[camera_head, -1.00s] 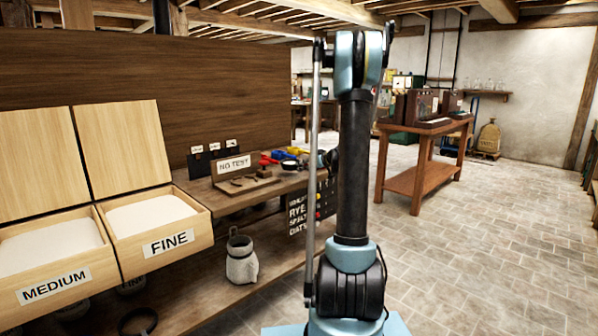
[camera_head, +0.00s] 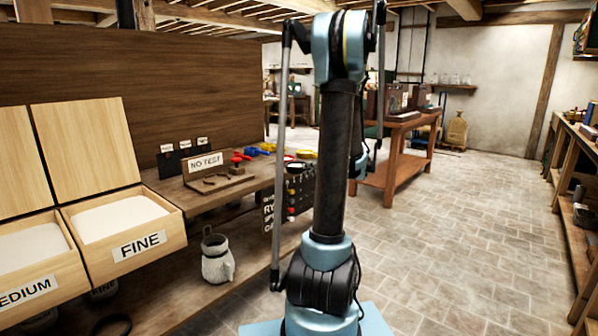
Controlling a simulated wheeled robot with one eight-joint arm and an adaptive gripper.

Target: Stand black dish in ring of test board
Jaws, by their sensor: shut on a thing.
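The likely test board is the small wooden board (camera_head: 222,183) on the bench, behind it a card reading "NO TEST" (camera_head: 205,162). Small dark items lie on it; I cannot make out a ring. A dark round item (camera_head: 295,167) sits at the bench's right end, close to my arm; I cannot tell whether it is the black dish. My arm stands upright in the middle of the view. A blue and black wrist part shows just right of it, but my gripper's fingers and anything in them are hidden behind the arm.
Small red (camera_head: 240,158), blue (camera_head: 256,151) and yellow (camera_head: 305,154) items sit on the bench. Flour bins marked FINE (camera_head: 140,246) and MEDIUM stand at left. A pale sack-like jar (camera_head: 217,262) stands on the lower shelf. A wooden table (camera_head: 395,165) stands behind; the stone floor at right is clear.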

